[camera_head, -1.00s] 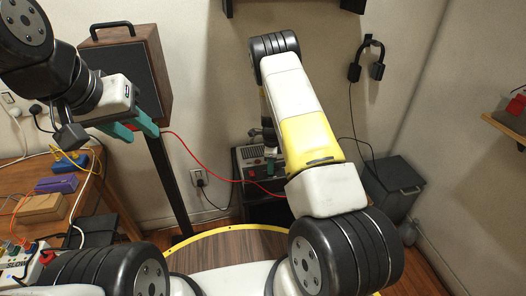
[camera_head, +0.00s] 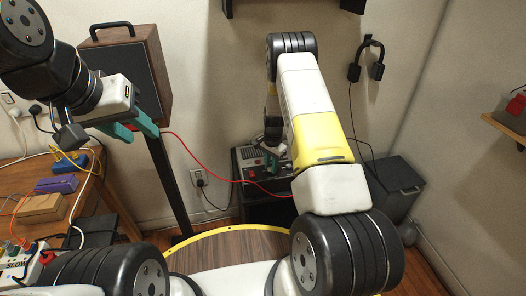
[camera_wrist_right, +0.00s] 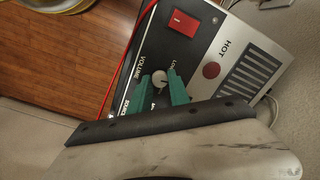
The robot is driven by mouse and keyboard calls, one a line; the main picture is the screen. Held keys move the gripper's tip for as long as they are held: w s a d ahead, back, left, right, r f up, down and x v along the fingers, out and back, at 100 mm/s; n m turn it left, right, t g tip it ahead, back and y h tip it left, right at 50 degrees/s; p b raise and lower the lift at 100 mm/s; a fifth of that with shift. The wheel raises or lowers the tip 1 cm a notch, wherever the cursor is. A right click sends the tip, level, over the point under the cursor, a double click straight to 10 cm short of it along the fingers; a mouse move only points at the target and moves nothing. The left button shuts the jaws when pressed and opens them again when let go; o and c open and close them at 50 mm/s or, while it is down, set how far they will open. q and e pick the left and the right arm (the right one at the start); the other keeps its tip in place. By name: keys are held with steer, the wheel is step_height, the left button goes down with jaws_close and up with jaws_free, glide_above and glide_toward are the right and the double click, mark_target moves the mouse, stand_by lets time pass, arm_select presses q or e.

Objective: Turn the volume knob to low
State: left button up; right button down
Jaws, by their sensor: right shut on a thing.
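The volume knob (camera_wrist_right: 159,80) is a small, pale round knob on a dark panel, beside the lettering VOLUME and LOW in the right wrist view. My right gripper (camera_wrist_right: 160,85) has its green fingers on either side of the knob and is shut on it. The knob's pointer direction is too small to tell. In the head view my right gripper (camera_head: 272,160) is at the amplifier-like device (camera_head: 248,153), partly hidden by my own arm. My left gripper (camera_head: 146,133) is raised in front of the speaker, fingers apart and empty.
The device also carries a red switch (camera_wrist_right: 183,22), a round red part (camera_wrist_right: 211,70) and a vent marked HOT (camera_wrist_right: 252,67). A red cable (camera_head: 215,177) runs to it.

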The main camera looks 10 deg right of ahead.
steer(key=n, duration=0.4)
steer(key=shift+w+n, duration=0.15)
steer(key=shift+n, duration=2.75)
steer(key=c, duration=1.2)
jaws_free()
steer(key=shift+c, duration=0.2)
steer(key=shift+r, duration=0.15)
step_height(320, 180, up, 8)
steer(key=shift+d+f, duration=0.1)
steer(key=shift+f, duration=0.1)
